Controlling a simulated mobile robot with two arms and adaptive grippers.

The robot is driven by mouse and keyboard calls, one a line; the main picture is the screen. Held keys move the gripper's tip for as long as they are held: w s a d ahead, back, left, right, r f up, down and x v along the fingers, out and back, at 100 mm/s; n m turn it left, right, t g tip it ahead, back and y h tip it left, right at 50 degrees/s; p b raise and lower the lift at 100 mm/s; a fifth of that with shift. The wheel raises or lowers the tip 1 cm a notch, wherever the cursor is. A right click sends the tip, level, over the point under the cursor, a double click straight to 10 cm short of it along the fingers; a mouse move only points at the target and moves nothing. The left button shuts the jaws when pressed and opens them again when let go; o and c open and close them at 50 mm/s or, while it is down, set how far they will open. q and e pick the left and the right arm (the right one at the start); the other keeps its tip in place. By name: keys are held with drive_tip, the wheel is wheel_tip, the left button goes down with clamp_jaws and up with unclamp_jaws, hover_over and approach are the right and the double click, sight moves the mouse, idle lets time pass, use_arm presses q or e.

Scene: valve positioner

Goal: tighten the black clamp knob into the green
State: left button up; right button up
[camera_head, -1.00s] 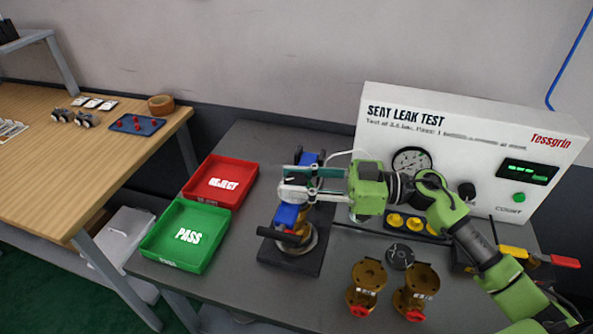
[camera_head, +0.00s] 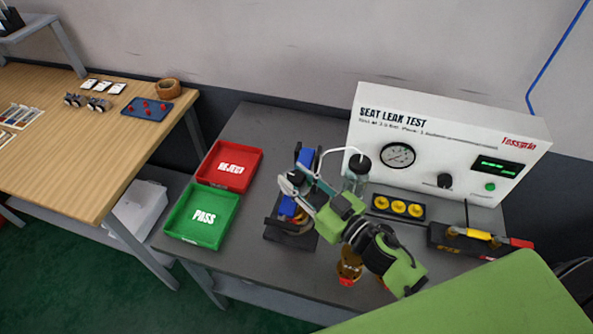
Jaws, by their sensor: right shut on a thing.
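The black clamp knob (camera_head: 296,178) is at the top of the test fixture, between the fingers of my right gripper (camera_head: 291,186). The gripper is shut on it, and its fingers partly hide it. The fixture has blue clamp parts (camera_head: 304,157) and a dark base (camera_head: 283,238). A brass body under the gripper is mostly hidden. I cannot make out a green mark on the clamp. My left gripper is not in view.
The green PASS tray (camera_head: 229,236) and red REJECT tray (camera_head: 207,173) stand left of the fixture. The white leak test panel (camera_head: 455,140), a bottle (camera_head: 357,171) and a tray of yellow caps (camera_head: 381,213) stand right. A brass valve (camera_head: 347,270) is partly behind my arm.

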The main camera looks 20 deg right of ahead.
sight(296, 176)
drive_tip(key=shift+m+t+h, duration=0.4)
drive_tip(key=shift+m+h, duration=0.2)
drive_tip(key=shift+h, duration=0.3)
drive_tip(key=o, duration=1.1)
wheel_tip(296, 176, up, 10)
